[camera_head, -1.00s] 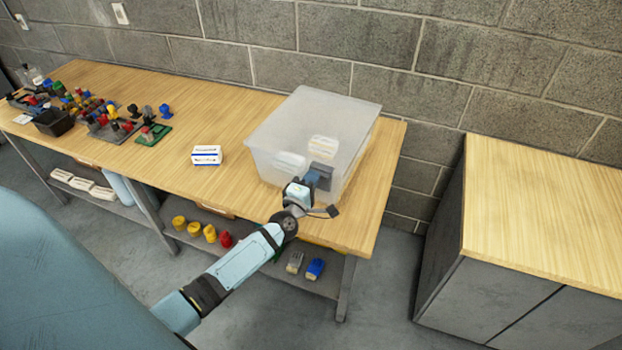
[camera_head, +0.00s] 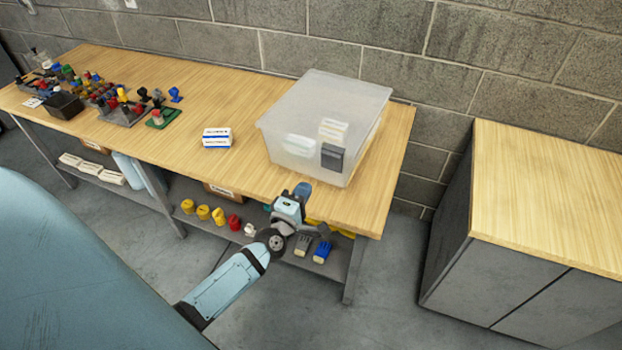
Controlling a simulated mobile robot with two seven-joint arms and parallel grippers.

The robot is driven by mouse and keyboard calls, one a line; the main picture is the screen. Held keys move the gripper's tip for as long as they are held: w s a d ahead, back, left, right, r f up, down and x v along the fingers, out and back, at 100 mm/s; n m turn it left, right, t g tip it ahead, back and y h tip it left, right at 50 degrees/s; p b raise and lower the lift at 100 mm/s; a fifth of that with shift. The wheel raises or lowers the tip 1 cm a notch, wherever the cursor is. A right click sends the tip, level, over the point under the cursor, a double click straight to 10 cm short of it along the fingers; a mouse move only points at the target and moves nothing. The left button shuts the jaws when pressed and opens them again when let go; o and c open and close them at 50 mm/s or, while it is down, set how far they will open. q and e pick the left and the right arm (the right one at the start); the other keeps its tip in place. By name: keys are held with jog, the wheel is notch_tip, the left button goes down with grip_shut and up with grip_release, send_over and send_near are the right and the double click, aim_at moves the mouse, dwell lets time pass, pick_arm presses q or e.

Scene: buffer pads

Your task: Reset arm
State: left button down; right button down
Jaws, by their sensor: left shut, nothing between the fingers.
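My left gripper (camera_head: 302,190) is shut and empty. It is in front of the wooden table's front edge, just below and in front of the clear plastic bin (camera_head: 285,115), and apart from it. The bin stands on the right part of the table (camera_head: 225,175). Through its walls show a dark grey block (camera_head: 332,157), a pale and yellowish pad (camera_head: 333,130) and a whitish pad (camera_head: 299,146). A white and blue pad box (camera_head: 217,138) lies on the table left of the bin. My right gripper is out of view.
Several colourful stamps (camera_head: 110,95) and a black tray (camera_head: 64,105) crowd the table's left end. The lower shelf holds yellow and red pieces (camera_head: 203,212) and a blue block (camera_head: 322,252). A wood-topped cabinet (camera_head: 545,190) stands at right.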

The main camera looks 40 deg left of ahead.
pick_arm(q)
jog(key=s+d+f+m+g+h+p, duration=0.1)
jog(key=s+d+f+m+g+h, duration=0.2)
jog(key=s+d+m, duration=0.4)
jog(key=s+d+f+m+g+h+p, duration=0.1)
jog(key=s+d+f+m+g, duration=0.3)
jog(key=s+d+m, duration=0.4)
jog(key=s+m+h, duration=0.1)
jog(key=s+m, duration=0.4)
jog(key=m, duration=0.2)
jog(key=shift+f+m+g+h, duration=0.3)
jog(key=shift+f+g+h, duration=0.05)
jog(key=shift+g+h, duration=0.05)
